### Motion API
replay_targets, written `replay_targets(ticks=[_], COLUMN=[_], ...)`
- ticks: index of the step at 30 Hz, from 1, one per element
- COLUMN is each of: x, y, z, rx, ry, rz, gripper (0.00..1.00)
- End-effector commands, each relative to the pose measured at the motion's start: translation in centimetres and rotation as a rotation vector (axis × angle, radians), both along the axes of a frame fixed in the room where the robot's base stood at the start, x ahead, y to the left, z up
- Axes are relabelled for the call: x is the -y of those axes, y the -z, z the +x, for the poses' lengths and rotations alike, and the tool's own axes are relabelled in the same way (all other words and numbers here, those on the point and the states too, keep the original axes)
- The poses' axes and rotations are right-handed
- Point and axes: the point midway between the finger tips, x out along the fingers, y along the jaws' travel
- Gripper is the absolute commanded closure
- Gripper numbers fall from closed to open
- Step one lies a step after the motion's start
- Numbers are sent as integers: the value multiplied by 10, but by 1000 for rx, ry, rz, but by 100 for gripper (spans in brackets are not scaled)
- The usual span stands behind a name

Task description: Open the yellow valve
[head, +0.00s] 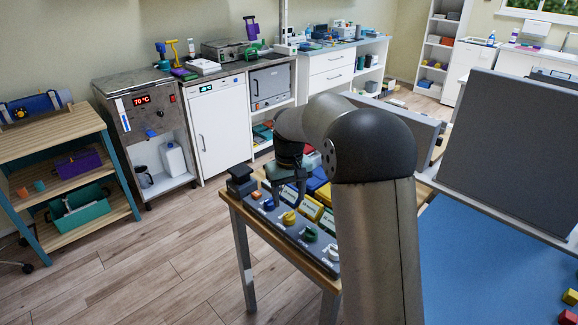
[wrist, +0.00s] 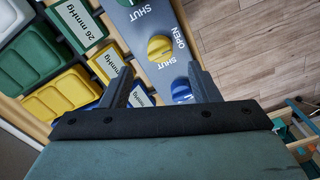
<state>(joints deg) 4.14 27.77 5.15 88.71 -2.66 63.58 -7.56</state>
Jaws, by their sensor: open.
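The yellow valve (head: 289,218) is a round knob on a grey panel along the table's front edge. In the wrist view the yellow valve (wrist: 160,47) lies just beyond my fingertips, with SHUT and OPEN printed on the panel near it. I cannot tell clearly which word its handle points to. My gripper (wrist: 161,72) is open and empty, its fingers spread above the panel. In the head view my gripper (head: 288,186) hangs over the table, above and behind the yellow valve. A blue valve (wrist: 181,89) shows between the fingers.
A green valve (head: 310,234) and a white valve (head: 333,252) follow along the panel. Green and yellow trays and a "26 mmHg" label (wrist: 82,22) lie beside it. A black object (head: 241,181) stands at the table's left corner. Open floor (head: 150,265) lies to the left.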

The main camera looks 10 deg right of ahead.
Motion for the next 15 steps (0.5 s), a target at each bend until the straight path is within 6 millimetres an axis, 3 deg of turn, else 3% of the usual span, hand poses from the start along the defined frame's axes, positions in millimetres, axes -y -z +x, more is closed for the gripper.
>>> replay_targets(ticks=[6, 15], x=[0, 0], y=[-56, -102], z=[1, 0], rx=[5, 2], ry=[0, 0], rz=[0, -1], gripper=[45, 45])
